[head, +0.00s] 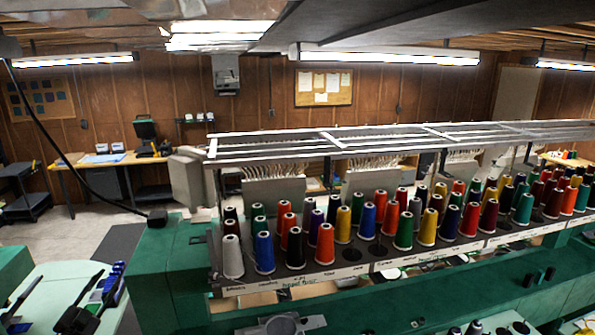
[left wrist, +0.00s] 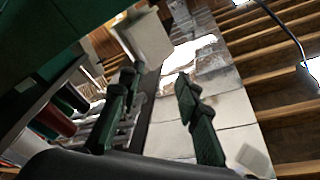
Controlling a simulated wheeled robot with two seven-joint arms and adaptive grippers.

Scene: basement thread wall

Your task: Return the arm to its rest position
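In the left wrist view the two fingers of my left gripper (left wrist: 157,78) stand open with a clear gap. My right gripper is not in clear view. The thread rack (head: 355,268) stands to the right of my left gripper, holding several rows of coloured spools. A silver spool (head: 232,257) stands at its front left end.
A green machine body (head: 165,275) stands between my left gripper and the rack. Small blue items (head: 118,270) lie close beside the gripper. A metal frame (head: 330,142) runs above the spools. A workbench (head: 110,159) and open floor (head: 60,232) lie behind.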

